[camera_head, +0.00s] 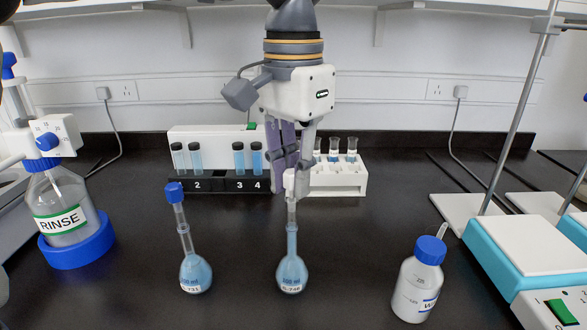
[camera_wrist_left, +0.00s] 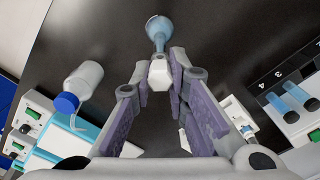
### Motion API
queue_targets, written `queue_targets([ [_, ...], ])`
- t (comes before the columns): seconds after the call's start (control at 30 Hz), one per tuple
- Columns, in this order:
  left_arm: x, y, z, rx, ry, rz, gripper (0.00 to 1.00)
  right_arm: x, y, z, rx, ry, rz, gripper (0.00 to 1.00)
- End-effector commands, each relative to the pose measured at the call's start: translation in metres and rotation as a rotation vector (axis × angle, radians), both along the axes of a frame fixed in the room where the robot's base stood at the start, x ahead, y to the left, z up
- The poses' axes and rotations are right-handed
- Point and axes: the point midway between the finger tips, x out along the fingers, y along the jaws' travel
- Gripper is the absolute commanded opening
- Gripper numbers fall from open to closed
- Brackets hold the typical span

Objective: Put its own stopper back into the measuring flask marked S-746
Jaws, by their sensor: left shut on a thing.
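The measuring flask marked S-746 (camera_head: 291,272) stands upright on the black bench with blue liquid in its bulb. It also shows beyond the fingertips in the left wrist view (camera_wrist_left: 156,28). My left gripper (camera_head: 296,182) is above its neck, pointing down, shut on a white stopper (camera_head: 289,180). The stopper is between the fingertips in the left wrist view (camera_wrist_left: 158,75). It is in line with the neck, at its mouth; I cannot tell how deep it sits. Another flask (camera_head: 195,272), seemingly S-731, stands to the left with a blue stopper (camera_head: 174,192). My right gripper is not in view.
Behind stand a black rack (camera_head: 218,184) with blue vials and a white rack (camera_head: 345,181). A rinse bottle (camera_head: 62,208) in a blue ring is at left. A white wash bottle (camera_head: 417,286) and blue-white apparatus (camera_head: 525,245) are at right. Bench between the flask and wash bottle is clear.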

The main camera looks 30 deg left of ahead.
Motion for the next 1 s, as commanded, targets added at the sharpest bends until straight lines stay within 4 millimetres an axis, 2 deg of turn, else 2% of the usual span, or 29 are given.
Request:
queue_targets([
  [1.0, 0.000, 0.000, -0.017, 0.000, 0.001, 0.000, 0.07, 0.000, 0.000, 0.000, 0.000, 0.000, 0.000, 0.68],
])
